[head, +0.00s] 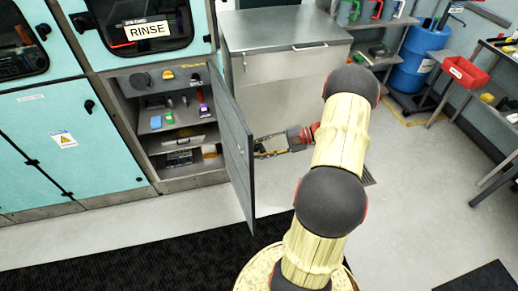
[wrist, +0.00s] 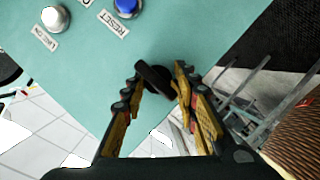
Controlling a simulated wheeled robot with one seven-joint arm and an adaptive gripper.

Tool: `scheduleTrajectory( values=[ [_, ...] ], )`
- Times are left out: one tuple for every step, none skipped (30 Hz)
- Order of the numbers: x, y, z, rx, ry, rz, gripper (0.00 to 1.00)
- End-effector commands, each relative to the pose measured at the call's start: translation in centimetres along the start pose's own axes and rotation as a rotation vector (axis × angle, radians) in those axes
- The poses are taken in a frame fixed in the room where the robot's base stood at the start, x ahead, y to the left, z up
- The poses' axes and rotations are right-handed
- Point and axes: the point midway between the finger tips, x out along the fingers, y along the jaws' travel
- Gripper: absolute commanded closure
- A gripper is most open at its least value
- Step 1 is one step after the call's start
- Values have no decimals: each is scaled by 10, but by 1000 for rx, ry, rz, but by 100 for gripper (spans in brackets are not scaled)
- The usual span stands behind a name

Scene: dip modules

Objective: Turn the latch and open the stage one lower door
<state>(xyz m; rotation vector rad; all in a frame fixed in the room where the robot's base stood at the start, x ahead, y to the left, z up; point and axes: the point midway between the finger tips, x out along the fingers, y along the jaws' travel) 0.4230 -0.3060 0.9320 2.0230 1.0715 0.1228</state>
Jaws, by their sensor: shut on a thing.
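The lower door (head: 236,150) below the panel marked RINSE (head: 148,30) stands swung wide open, hinged at the right side of its opening. Its grey inner face shows in the head view. In the wrist view its teal outer face (wrist: 160,40) fills the upper middle. My gripper (head: 264,146) is on the outer side of the door, near its free edge. In the wrist view my gripper (wrist: 158,76) is shut on the dark latch handle (wrist: 152,74), which lies between the fingertips. The latch is hidden by the door in the head view.
The open compartment (head: 175,146) holds shelves with small items. A grey cabinet (head: 290,62) stands behind the door. A blue barrel (head: 417,62) and a red bin (head: 465,72) are at right. A black mat (head: 130,262) lies in front; grey floor around the door is clear.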

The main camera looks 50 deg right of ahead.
Motion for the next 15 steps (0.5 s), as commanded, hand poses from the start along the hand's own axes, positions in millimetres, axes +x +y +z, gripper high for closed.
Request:
scheduleTrajectory(
  values=[
    [-3,12,-1,-17,-6,10,100],
    [-3,12,-1,-17,-6,10,70],
    [-3,12,-1,-17,-5,10,67],
    [-3,12,-1,-17,-5,10,66],
    [-3,12,-1,-16,-5,10,64],
    [-3,11,-1,-14,-5,10,62],
    [-3,10,-1,-14,-5,10,60],
    [-2,10,-1,-13,-5,10,58],
    [-2,9,-1,-12,-5,9,58],
    [-2,9,0,-11,-4,9,58],
    [-2,8,0,-10,-4,9,58],
    [-3,8,0,-9,-4,9,58],
    [-4,7,0,-9,-4,9,58],
    [-5,7,0,-8,-4,9,58],
    [-9,7,0,-8,-4,9,58]
  ],
)
